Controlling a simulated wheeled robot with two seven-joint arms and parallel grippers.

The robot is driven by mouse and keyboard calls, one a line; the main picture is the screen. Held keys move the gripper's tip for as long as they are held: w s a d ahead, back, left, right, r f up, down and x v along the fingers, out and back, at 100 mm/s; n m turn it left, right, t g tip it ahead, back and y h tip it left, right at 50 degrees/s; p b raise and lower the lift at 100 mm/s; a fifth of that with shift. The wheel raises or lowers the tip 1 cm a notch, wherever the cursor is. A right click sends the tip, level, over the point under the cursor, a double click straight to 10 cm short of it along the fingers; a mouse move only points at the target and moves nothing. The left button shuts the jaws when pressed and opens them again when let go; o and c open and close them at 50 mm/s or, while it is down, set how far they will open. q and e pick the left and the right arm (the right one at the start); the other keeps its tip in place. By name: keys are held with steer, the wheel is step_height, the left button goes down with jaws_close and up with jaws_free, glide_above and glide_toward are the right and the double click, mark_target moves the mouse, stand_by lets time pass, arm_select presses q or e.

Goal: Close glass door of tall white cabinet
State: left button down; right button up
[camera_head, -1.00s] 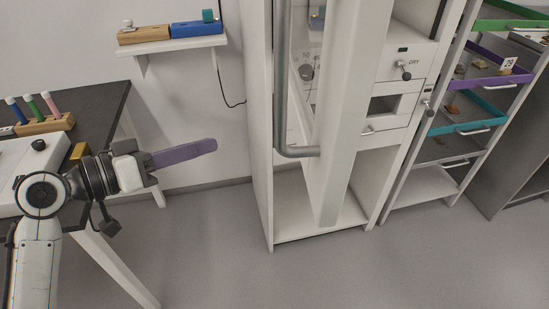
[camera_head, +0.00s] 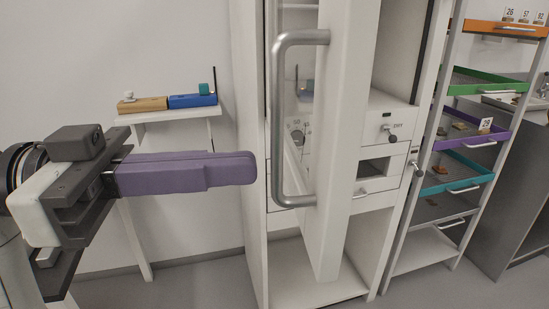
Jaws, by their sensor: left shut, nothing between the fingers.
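The tall white cabinet (camera_head: 251,150) stands in the middle of the head view. Its glass door (camera_head: 340,140) is open, swung out toward me, with its white frame edge facing me. A grey metal bar handle (camera_head: 279,130) is on the door. My left gripper (camera_head: 250,168) has long purple fingers that are shut with nothing between them. Its fingertips appear just left of the handle and overlap the cabinet's left side in the picture; no contact with the handle shows. My right gripper is out of view.
Right of the cabinet stands a rack with coloured trays, including a purple one (camera_head: 500,135) and a teal one (camera_head: 490,178). Grey floor lies in front.

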mark_target(312, 163)
arm_select(q)
steer(key=shift+w+d, duration=0.25)
steer(key=shift+d, duration=1)
steer(key=shift+w+d, duration=0.2)
steer(key=shift+d, duration=1.05)
